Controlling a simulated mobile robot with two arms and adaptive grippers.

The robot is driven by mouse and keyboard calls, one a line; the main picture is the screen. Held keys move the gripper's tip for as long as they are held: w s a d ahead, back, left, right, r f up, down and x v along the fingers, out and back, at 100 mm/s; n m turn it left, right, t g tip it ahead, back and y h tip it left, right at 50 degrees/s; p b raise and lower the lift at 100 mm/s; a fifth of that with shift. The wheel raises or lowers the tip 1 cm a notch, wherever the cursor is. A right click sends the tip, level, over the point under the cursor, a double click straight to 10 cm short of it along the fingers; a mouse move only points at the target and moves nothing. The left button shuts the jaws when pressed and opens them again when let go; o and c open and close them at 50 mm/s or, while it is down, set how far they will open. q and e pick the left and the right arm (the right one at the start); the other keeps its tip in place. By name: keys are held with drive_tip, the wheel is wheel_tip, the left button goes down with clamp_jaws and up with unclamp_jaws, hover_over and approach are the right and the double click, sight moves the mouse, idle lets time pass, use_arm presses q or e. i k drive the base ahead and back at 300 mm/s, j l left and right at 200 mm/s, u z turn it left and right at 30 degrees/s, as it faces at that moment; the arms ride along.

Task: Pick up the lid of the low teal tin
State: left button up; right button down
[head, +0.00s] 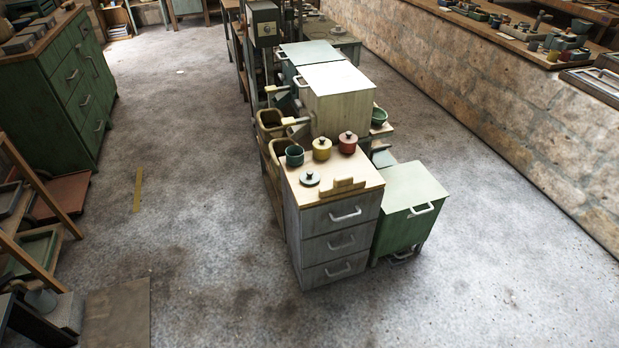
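A teal tin (294,156) stands at the back left of the top of a grey drawer cabinet (330,190). It looks open, with a dark inside and no lid on it. A pale grey-green round lid (310,179) with a dark knob lies in front of it, near the cabinet top's left edge. I cannot tell whether a very low tin is under this lid. A yellow tin (321,149) and a red tin (347,143), both with knobbed lids, stand to the right of the teal tin. Neither of my grippers is in view.
A wooden block (343,186) sits at the cabinet top's front edge. A pale box cabinet (338,98) rises behind the tins. A green cabinet (410,205) stands to the right. The floor (200,240) is open in front and to the left.

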sight(308, 177)
drive_tip(key=i+l, duration=0.2)
drive_tip(key=l, duration=0.15)
drive_tip(key=i+l, duration=0.15)
drive_tip(key=l, duration=0.2)
drive_tip(key=i+l+u, duration=0.1)
drive_tip(key=l, duration=0.25)
drive_tip(key=i+l, duration=0.3)
drive_tip(key=l+u, duration=0.05)
drive_tip(key=l, duration=0.05)
